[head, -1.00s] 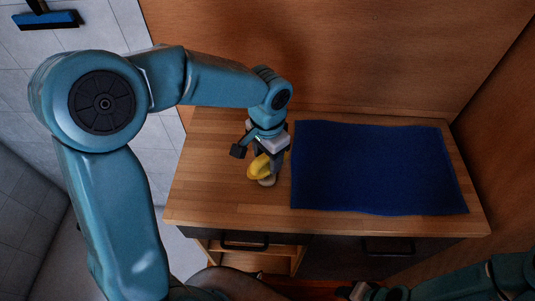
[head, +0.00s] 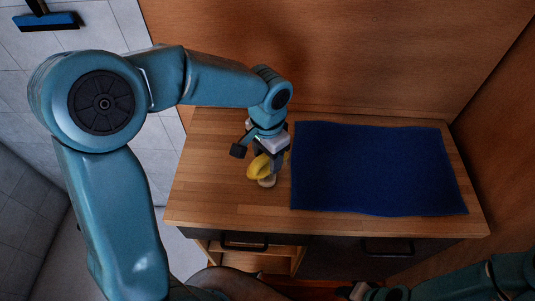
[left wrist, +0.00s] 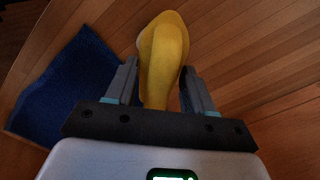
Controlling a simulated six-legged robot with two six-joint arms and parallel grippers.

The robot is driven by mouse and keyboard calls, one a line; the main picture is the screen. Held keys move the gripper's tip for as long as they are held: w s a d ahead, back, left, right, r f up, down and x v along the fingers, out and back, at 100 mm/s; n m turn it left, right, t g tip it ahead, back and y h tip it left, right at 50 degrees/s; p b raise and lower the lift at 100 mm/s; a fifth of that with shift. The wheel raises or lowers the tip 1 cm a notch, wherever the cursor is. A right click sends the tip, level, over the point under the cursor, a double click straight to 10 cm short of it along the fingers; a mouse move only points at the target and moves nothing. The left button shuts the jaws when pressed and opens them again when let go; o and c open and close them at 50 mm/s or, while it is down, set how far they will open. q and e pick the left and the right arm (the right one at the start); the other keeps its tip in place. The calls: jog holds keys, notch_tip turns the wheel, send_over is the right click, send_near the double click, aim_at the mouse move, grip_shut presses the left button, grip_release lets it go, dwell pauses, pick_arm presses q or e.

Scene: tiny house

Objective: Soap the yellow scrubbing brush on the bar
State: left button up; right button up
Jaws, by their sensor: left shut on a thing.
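The yellow scrubbing brush (head: 257,168) is in my left gripper (head: 272,160), over the wooden counter top just left of the blue mat. In the left wrist view the brush (left wrist: 163,55) stands up between the two fingers, which are shut on its yellow body. A small pale thing (head: 267,182), perhaps the soap bar, shows right under the brush. I cannot tell whether the brush touches it. The bristles are hidden. My right gripper (head: 352,291) shows only in part at the bottom edge, and its jaws are unclear.
A blue mat (head: 375,168) covers the right part of the wooden counter top (head: 205,185). The counter is bare to the left of the brush. Wood panels (head: 350,60) rise behind and at the right. A blue-headed squeegee or brush (head: 47,20) hangs on the tiled wall.

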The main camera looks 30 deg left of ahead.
pick_arm(q)
jog(key=shift+r+p, duration=2.3)
jog(key=shift+r, duration=1)
jog(key=shift+f, duration=0.1)
